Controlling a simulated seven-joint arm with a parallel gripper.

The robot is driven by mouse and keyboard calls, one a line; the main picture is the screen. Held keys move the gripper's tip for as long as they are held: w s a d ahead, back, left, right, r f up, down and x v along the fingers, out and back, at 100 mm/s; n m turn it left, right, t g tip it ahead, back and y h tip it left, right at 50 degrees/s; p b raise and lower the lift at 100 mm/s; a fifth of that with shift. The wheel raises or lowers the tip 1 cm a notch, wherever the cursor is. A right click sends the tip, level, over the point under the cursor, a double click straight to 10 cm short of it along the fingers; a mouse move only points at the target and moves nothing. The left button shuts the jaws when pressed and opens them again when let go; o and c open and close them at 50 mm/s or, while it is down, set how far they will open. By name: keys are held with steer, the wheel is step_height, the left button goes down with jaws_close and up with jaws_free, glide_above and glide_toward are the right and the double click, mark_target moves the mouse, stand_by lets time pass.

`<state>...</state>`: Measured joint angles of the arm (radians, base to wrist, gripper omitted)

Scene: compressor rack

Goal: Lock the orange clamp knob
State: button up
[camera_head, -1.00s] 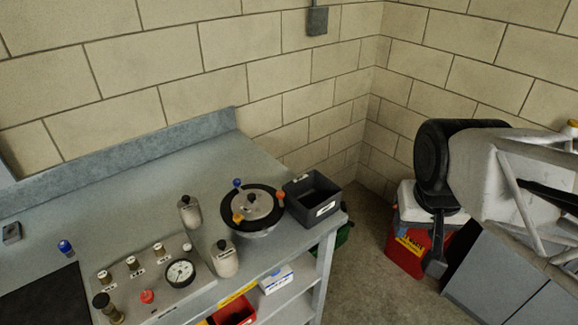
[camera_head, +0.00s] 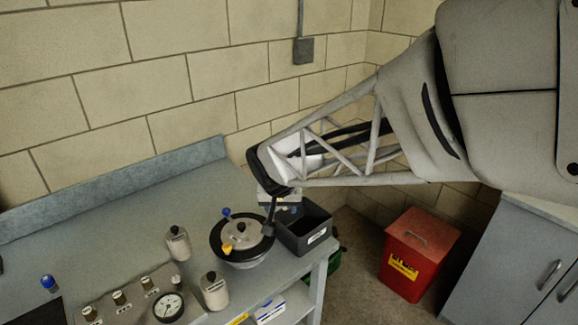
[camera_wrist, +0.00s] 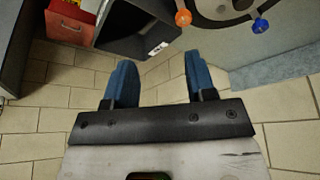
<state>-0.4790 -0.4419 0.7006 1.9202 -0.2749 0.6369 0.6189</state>
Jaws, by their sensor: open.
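The orange clamp knob (camera_wrist: 183,18) shows at the top of the wrist view, on the rim of the round pot's dark lid (camera_wrist: 212,12). In the head view my gripper hides it. The pot lid (camera_head: 240,233) there shows a blue knob (camera_head: 227,212) at the back and a yellow knob (camera_head: 227,247) in front. The blue knob also shows in the wrist view (camera_wrist: 260,25). My gripper (camera_wrist: 159,64) is open, with nothing between its blue fingers. In the head view it hangs over the pot's right edge; I cannot tell whether it touches the knob.
A dark open box (camera_head: 300,232) stands right of the pot, close to my gripper. Two pale canisters (camera_head: 177,243) (camera_head: 215,290) and a gauge panel (camera_head: 125,297) stand to the left. A red bin (camera_head: 418,253) stands on the floor. The bench's back area (camera_head: 110,225) is clear.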

steer(key=a, duration=0.1)
steer(key=a+f, duration=0.1)
steer(key=w+a, duration=0.1)
steer(key=shift+a+f, duration=0.15)
steer(key=shift+f, duration=0.15)
steer(key=shift+x, duration=3.9)
steer(key=shift+c, duration=0.5)
steer(key=c, duration=0.8)
steer(key=shift+c, duration=0.2)
